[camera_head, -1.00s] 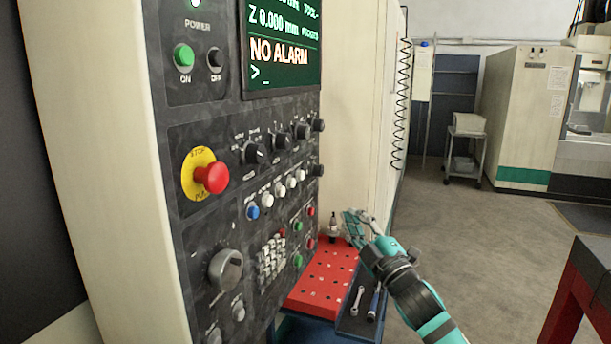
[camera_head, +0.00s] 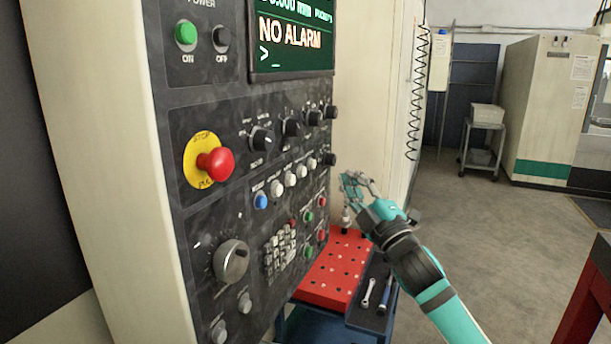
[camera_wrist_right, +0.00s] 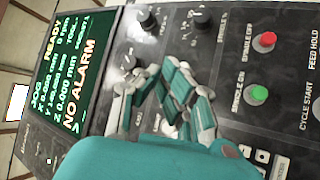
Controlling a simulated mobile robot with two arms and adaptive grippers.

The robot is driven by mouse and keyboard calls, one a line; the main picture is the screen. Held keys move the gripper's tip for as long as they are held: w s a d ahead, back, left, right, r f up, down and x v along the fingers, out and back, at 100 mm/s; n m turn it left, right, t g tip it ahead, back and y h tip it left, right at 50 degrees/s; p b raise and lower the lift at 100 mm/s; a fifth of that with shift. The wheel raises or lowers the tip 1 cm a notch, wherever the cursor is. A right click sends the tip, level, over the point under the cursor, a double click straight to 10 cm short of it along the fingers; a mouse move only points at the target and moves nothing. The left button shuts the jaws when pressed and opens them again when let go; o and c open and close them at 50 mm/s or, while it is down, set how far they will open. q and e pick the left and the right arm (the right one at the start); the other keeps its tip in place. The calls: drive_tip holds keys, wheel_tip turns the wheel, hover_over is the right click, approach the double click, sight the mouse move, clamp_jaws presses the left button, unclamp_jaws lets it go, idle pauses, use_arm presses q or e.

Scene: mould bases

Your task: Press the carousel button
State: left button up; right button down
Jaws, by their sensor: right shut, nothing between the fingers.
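The dark control panel (camera_head: 205,120) of the machine fills the left of the head view. It carries a row of one blue button (camera_head: 261,200) and several white buttons (camera_head: 291,180). No carousel label is readable, so I cannot tell which button it names. My right gripper (camera_head: 352,182) is shut and empty, just right of the panel and apart from the row in the picture. In the right wrist view my gripper (camera_wrist_right: 160,92) is in front of the panel and hides part of its middle. My left gripper is not in view.
A red emergency stop (camera_head: 216,163) sticks out of the panel. Green and red buttons (camera_head: 308,216) sit lower right. Open floor lies to the right.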

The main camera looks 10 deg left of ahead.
sight(303, 171)
drive_tip(key=shift+w+a+b, duration=0.25)
drive_tip(key=shift+w+a, duration=0.05)
drive_tip(key=shift+a, duration=0.65)
drive_tip(key=shift+w+a+b, duration=0.3)
drive_tip(key=shift+a, duration=0.65)
drive_tip(key=shift+w+a+b, duration=0.25)
drive_tip(key=shift+w+a, duration=0.05)
drive_tip(key=shift+a, duration=0.65)
drive_tip(key=shift+a, duration=0.15)
drive_tip(key=shift+w+a, duration=0.1)
drive_tip(key=shift+a, duration=0.15)
